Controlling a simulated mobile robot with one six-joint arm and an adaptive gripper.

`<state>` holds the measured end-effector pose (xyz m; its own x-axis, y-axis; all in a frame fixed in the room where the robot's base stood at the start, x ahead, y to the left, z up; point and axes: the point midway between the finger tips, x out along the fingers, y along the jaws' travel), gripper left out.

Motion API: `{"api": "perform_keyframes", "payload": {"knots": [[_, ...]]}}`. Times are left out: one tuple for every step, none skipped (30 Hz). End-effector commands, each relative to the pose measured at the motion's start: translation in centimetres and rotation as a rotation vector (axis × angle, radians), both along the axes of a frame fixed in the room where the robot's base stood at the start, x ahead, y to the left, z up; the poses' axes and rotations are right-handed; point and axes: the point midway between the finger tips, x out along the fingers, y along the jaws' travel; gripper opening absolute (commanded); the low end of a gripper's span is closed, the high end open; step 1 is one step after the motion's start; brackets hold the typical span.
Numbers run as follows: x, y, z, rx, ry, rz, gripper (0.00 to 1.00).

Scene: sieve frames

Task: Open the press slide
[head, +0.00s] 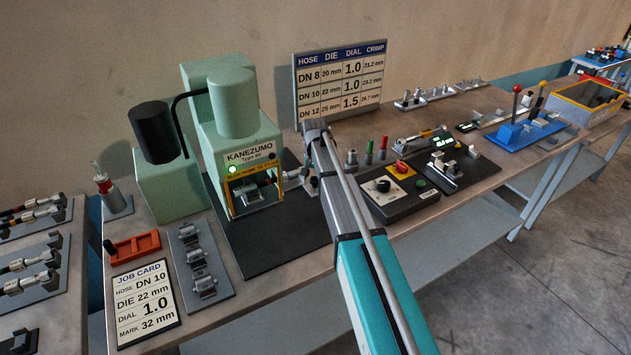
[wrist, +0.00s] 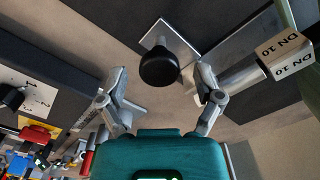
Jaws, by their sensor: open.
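The pale green press (head: 235,125), marked KANEZUMO, stands on a dark mat on the bench, with a green lamp lit. Its yellow-edged front opening (head: 255,192) faces me, with grey metal parts inside. My gripper (wrist: 162,88) is open and empty. In the wrist view a round black knob (wrist: 158,68) on a pale metal plate (wrist: 178,40) lies between and beyond the two fingers. I cannot see contact with either finger. In the head view my arm reaches to the press's right side, and the gripper there is mostly hidden by the arm.
A black control box (head: 400,192) with dials and buttons stands right of my arm. A job card (head: 146,303) and a grey die rack (head: 199,262) lie at the left. In the wrist view a metal cylinder with a DN 10 tag (wrist: 285,50) is close to the right finger.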

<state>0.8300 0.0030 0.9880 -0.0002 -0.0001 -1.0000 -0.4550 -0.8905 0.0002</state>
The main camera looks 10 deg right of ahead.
Motion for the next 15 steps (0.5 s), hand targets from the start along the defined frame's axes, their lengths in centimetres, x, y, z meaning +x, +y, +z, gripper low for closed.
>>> {"api": "perform_keyframes", "payload": {"knots": [[0.00, -0.01, -0.13, 0.000, 0.000, 0.000, 0.84], [0.00, -0.01, -0.13, 0.000, 0.000, 0.000, 0.84], [0.00, -0.01, -0.13, 0.000, 0.000, 0.000, 0.84], [0.00, -0.01, -0.13, 0.000, 0.000, 0.000, 0.84], [0.00, -0.01, -0.12, 0.000, 0.000, 0.000, 0.84], [0.00, -0.01, -0.11, 0.000, 0.000, 0.000, 0.84], [0.00, -0.01, -0.10, 0.000, 0.000, 0.000, 0.84], [0.00, -0.01, -0.10, 0.000, 0.000, 0.000, 0.84], [0.00, -0.01, -0.10, 0.000, 0.000, 0.000, 0.84], [0.00, -0.01, -0.10, 0.000, 0.000, 0.000, 0.84], [0.00, 0.00, -0.10, 0.000, 0.000, 0.000, 0.83], [0.00, 0.00, -0.10, 0.000, 0.000, 0.000, 0.75], [0.00, 0.00, -0.10, 0.000, 0.000, 0.000, 0.70], [0.00, 0.00, -0.10, 0.000, 0.000, 0.000, 0.64], [0.00, 0.00, -0.10, 0.000, 0.000, 0.000, 0.57]]}}
